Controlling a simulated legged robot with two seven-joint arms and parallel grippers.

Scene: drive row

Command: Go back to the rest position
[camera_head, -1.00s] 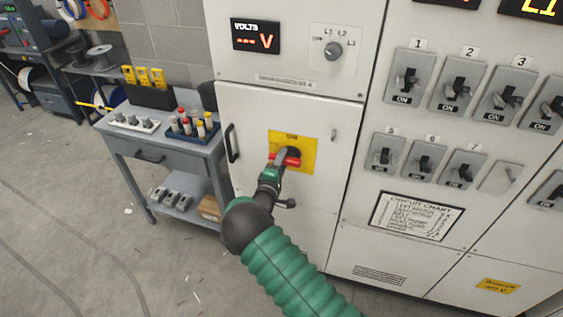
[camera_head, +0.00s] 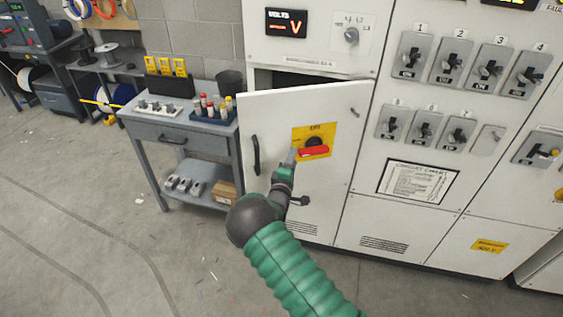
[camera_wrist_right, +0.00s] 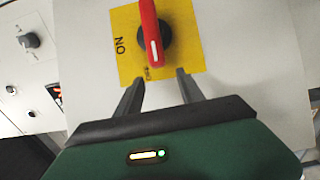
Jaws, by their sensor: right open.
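My right gripper (camera_head: 292,160) is in front of the cabinet door (camera_head: 270,120), just left of and below the red rotary handle (camera_head: 314,151) on its yellow plate (camera_head: 301,134). In the right wrist view the gripper's two fingers (camera_wrist_right: 158,82) are apart with nothing between them. The red handle (camera_wrist_right: 149,25) there lies beyond the fingertips, apart from them. The cabinet door stands partly open, with a dark gap along its top. In the head view the handle lies about level. My left gripper is in neither view.
A grey workbench (camera_head: 183,143) with meters and small bottles stands left of the open door. A panel of switches (camera_head: 487,62) and a circuit chart (camera_head: 417,182) are on the right. Open concrete floor (camera_head: 90,230) lies at the lower left.

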